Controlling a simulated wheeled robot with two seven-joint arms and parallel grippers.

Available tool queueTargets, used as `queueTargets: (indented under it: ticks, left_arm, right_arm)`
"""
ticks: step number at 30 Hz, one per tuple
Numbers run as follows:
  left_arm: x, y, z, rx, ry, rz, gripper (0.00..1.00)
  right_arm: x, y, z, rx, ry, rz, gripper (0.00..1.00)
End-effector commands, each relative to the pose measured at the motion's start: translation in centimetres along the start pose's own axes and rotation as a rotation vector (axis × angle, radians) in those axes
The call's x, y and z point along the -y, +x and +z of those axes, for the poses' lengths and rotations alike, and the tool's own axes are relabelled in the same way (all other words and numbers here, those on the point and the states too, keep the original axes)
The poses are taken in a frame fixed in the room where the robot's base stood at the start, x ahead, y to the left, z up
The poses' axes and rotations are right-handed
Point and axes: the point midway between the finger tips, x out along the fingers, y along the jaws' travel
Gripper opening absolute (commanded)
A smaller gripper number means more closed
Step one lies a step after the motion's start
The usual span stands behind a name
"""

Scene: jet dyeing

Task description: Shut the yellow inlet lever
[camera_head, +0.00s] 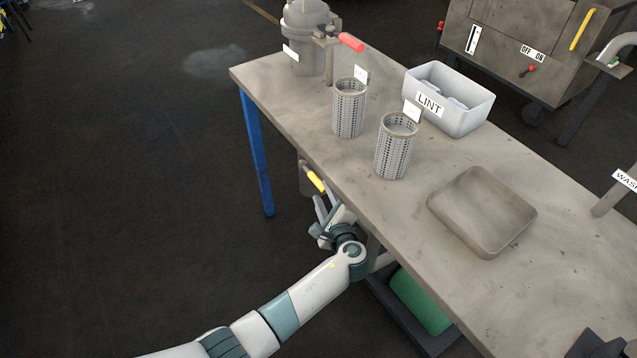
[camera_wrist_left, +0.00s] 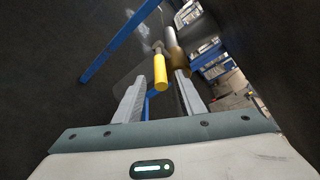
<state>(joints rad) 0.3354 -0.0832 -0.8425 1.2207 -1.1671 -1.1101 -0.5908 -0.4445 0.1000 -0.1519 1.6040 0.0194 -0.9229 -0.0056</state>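The yellow inlet lever (camera_head: 316,181) sticks out below the table's left edge, slanting down toward my left gripper. It hangs from a dark metal fitting (camera_head: 305,178) under the tabletop. My left gripper (camera_head: 326,208) is just below the lever's lower end. In the left wrist view my left gripper (camera_wrist_left: 158,95) is open, with one finger on each side. There the yellow lever (camera_wrist_left: 160,72) appears between and just past the fingertips, nearer the right one. I cannot tell whether a finger touches it. My right gripper is not clearly seen.
The table (camera_head: 300,120) carries two perforated baskets (camera_head: 349,108), a LINT bin (camera_head: 448,98), a shallow tray (camera_head: 482,212) and a lidded vessel with a red-handled lever (camera_head: 350,41). A blue table leg (camera_head: 256,155) stands beyond the lever. Floor left of the table is clear.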

Motion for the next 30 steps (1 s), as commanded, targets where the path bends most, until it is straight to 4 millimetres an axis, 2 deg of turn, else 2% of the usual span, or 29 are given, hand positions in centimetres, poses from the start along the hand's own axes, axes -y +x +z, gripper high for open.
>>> queueTargets:
  ticks: [3,9,15,24,25,29,30]
  left_arm:
    - [0.0,2.2,0.0,0.002,0.003,-0.001,0.36]
    - [0.0,4.9,0.0,0.001,0.001,0.0,0.36]
    - [0.0,6.0,0.0,0.001,0.0,0.0,0.36]
    - [0.0,6.1,0.0,0.0,0.0,0.0,0.36]
    - [0.0,6.1,0.0,0.0,0.0,0.0,0.34]
    - [0.0,6.1,0.0,0.0,0.0,0.0,0.03]
    - [0.0,6.1,0.0,0.0,0.0,0.001,0.0]
  right_arm:
    - [0.0,-0.2,-0.3,-0.004,0.0,0.0,0.31]
    - [0.1,-1.0,-0.7,-0.007,0.0,-0.001,0.31]
    - [0.1,-1.6,-0.8,-0.005,0.0,0.0,0.31]
    - [0.1,-1.7,-1.0,-0.01,0.0,0.0,0.31]
    - [0.1,-1.6,-1.0,-0.01,0.0,0.0,0.31]
    - [0.1,-1.6,-0.9,-0.008,0.0,0.0,0.31]
    - [0.1,-1.6,-0.9,-0.008,0.0,0.001,0.31]
